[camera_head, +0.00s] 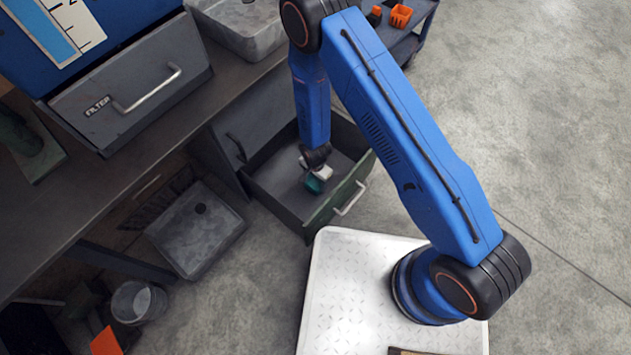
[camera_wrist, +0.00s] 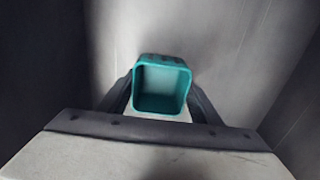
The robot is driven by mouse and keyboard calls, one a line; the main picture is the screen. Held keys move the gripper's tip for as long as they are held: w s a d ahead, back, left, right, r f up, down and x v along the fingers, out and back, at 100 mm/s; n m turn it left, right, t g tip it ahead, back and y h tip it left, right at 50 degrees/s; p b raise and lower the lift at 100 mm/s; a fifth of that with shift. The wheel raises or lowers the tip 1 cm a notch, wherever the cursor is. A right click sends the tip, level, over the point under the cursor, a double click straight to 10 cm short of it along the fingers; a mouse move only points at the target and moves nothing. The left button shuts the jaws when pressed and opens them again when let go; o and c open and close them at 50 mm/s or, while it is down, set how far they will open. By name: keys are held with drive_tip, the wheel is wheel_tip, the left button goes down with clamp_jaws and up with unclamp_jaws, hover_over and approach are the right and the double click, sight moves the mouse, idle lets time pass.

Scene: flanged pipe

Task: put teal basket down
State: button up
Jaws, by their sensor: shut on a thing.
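The teal basket (camera_wrist: 162,112) is a small square open-topped container, and it looks empty in the wrist view. My gripper (camera_wrist: 160,104) is shut on it, with a dark finger on each side. In the head view the basket (camera_head: 313,185) shows as a small teal patch below my gripper (camera_head: 316,174). Both are inside an open drawer (camera_head: 345,188) with a green front and a silver handle. The drawer's dark walls rise around the basket in the wrist view. Whether the basket touches the drawer floor I cannot tell.
A grey workbench (camera_head: 150,135) runs along the left, with a FILTER drawer (camera_head: 135,92) above it. A grey metal sink (camera_head: 245,25) is at the top. A grey tray (camera_head: 197,228) and a bucket (camera_head: 138,301) are lower left. Open concrete floor (camera_head: 540,110) lies right.

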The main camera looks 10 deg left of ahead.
sight(316, 185)
drive_tip(key=o, duration=1.1)
drive_tip(key=shift+f, duration=0.1)
drive_tip(key=shift+c, duration=0.2)
wheel_tip(316, 185, up, 12)
drive_tip(key=shift+r, duration=0.25)
